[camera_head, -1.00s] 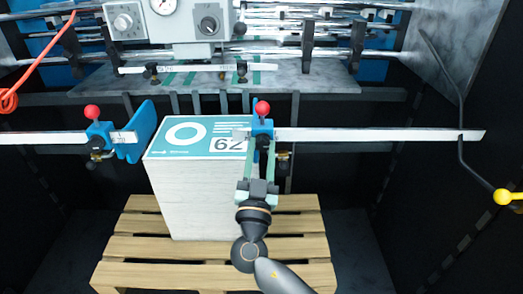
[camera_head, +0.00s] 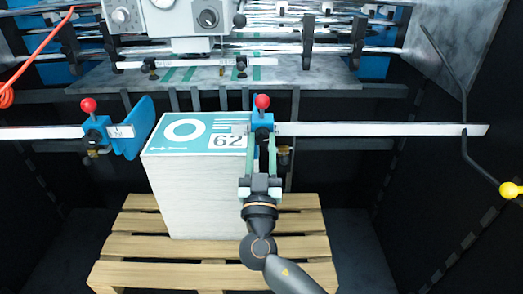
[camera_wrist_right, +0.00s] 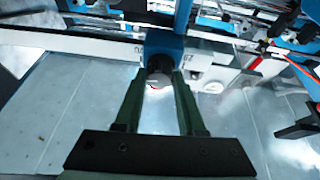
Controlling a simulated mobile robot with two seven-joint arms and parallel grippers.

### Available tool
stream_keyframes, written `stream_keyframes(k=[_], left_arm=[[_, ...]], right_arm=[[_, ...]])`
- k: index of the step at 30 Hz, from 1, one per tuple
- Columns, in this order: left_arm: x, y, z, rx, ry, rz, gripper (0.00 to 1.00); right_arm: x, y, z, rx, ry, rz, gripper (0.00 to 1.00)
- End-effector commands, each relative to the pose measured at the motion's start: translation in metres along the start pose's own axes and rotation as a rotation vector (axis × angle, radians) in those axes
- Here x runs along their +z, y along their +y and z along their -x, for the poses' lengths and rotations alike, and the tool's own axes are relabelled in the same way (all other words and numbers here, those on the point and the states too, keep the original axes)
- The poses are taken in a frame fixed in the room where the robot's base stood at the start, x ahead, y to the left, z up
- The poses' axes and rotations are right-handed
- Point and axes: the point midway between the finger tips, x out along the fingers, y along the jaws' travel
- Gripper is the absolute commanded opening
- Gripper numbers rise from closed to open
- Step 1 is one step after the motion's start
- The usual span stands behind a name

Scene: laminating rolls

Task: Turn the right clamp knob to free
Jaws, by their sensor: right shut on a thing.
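The right clamp (camera_head: 263,122) is a blue block with a red ball (camera_head: 262,101) on top, on a pale rail at the right edge of the paper stack. Its dark knob (camera_head: 262,134) faces me below the red ball. My right gripper (camera_head: 262,142) is shut on this knob, one green finger on each side. In the right wrist view the knob (camera_wrist_right: 158,75) sits between the fingertips, under the blue clamp block (camera_wrist_right: 163,42). Any marking on the knob is too small to read. My left gripper is not in view.
The white paper stack (camera_head: 183,195), with a teal top sheet marked 62, stands on a wooden pallet (camera_head: 290,222). The left clamp (camera_head: 96,128), with a blue plate, is at its left. A bent dark rod with a yellow ball (camera_head: 509,190) is at far right.

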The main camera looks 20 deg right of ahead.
Motion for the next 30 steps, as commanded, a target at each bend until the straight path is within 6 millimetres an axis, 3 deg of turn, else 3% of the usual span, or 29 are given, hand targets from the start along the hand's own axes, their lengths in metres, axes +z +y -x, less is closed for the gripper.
stream_keyframes(k=[4, 11, 30], left_arm=[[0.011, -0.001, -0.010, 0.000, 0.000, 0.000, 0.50], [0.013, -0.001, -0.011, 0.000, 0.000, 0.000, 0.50], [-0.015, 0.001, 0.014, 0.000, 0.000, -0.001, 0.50]], right_arm=[[0.002, 0.002, 0.001, -0.048, 0.013, 0.120, 0.00], [-0.001, 0.003, -0.001, -0.135, 0.024, 0.321, 0.00], [-0.004, 0.007, -0.003, -0.371, 0.059, 0.879, 0.00]])
